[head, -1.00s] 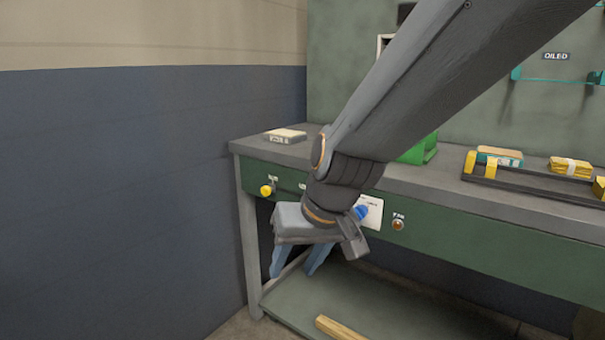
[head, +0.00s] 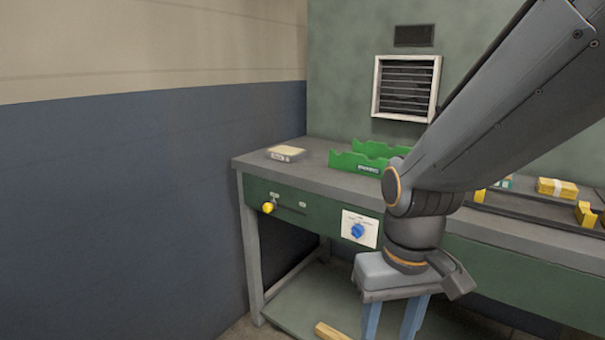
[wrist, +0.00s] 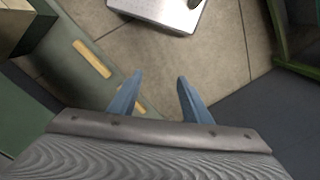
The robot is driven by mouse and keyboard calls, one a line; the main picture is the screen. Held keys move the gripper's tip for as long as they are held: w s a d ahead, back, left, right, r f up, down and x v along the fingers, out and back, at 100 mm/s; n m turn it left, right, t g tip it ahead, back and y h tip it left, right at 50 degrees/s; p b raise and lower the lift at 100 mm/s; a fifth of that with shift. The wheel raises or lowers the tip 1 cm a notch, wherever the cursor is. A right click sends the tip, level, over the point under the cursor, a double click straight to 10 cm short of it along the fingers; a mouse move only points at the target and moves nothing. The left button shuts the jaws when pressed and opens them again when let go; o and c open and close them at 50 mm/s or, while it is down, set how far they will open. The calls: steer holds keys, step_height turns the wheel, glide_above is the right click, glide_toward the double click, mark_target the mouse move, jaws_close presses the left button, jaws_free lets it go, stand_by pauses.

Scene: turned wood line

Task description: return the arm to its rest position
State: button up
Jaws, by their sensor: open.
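My gripper (head: 392,325) hangs in front of the workbench, its two blue fingers pointing down and apart. In the wrist view, my gripper (wrist: 157,88) is open with nothing between its fingers, above the floor. My arm crosses the right side of the head view and hides part of the bench top and front. The fingertips are cut off at the lower edge of the head view.
The grey-topped workbench (head: 325,172) carries a small box (head: 286,153) and a green rack (head: 355,162). A wooden strip (head: 332,331) lies on the lower shelf. A metal plate (wrist: 165,12) is below.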

steer(key=d+r+m+p, duration=0.1)
steer(key=d+r+p, duration=0.5)
steer(key=p, duration=0.4)
steer(key=shift+s+r+m, duration=0.15)
steer(key=shift+s+m, duration=0.2)
steer(key=shift+m, duration=0.05)
steer(key=shift+c, duration=1.2)
steer(key=shift+d, duration=0.1)
steer(key=shift+c, duration=0.4)
